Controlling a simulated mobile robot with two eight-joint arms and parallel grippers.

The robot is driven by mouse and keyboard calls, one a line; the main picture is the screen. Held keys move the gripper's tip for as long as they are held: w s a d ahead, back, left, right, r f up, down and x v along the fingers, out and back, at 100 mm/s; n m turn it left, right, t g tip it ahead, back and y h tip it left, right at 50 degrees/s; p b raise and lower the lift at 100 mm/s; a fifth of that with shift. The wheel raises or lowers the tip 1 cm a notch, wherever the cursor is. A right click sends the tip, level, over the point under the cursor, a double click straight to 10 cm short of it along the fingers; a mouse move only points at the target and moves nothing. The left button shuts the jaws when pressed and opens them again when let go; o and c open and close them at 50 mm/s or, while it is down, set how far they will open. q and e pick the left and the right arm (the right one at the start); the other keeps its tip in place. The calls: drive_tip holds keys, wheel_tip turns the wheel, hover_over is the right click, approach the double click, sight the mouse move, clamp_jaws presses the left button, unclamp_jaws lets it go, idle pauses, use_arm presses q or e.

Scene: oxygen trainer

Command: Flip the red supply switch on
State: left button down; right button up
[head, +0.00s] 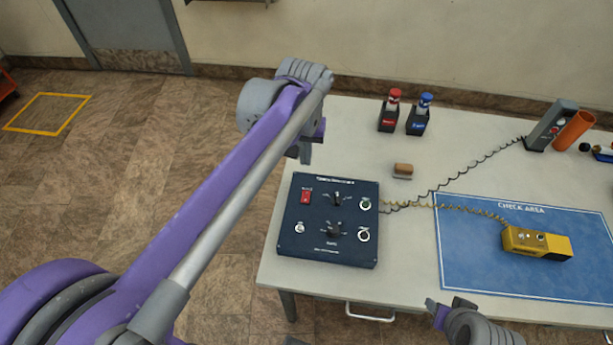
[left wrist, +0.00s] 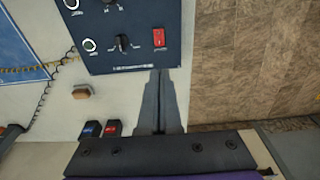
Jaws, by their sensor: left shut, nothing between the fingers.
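The red supply switch (head: 305,197) is at the upper left of the dark blue trainer panel (head: 318,252), which lies on the table. The switch also shows in the left wrist view (left wrist: 158,38), with small white marks on its face. My left gripper (head: 305,157) is above the table just beyond the panel's far edge, short of the switch. In the left wrist view its fingers (left wrist: 159,76) are shut and empty, their tips at the panel's edge below the switch. My right gripper (head: 442,312) is at the table's front edge; its jaw state is unclear.
The panel also carries knobs and round sockets. A brown block (head: 403,171), a red bottle (head: 391,109) and a blue bottle (head: 421,113) stand beyond it. A blue check mat (head: 480,265) with a yellow device (head: 537,243) lies right. Coiled cords run rightward from the panel.

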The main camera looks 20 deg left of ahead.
use_arm(q)
approach(306, 193)
drive_tip(key=f, duration=0.4)
drive_tip(key=w+f+b, duration=0.1)
drive_tip(key=f, duration=0.1)
drive_tip(key=shift+w+a+f, duration=0.1)
drive_tip(key=shift+f, duration=0.3)
use_arm(e)
drive_tip(key=shift+s+d+f, duration=0.1)
drive_tip(key=shift+s+f, duration=0.4)
use_arm(q)
drive_tip(key=shift+w+f, duration=0.1)
drive_tip(key=shift+f, duration=0.1)
use_arm(e)
drive_tip(key=shift+s+f, duration=0.15)
drive_tip(key=shift+f, duration=0.05)
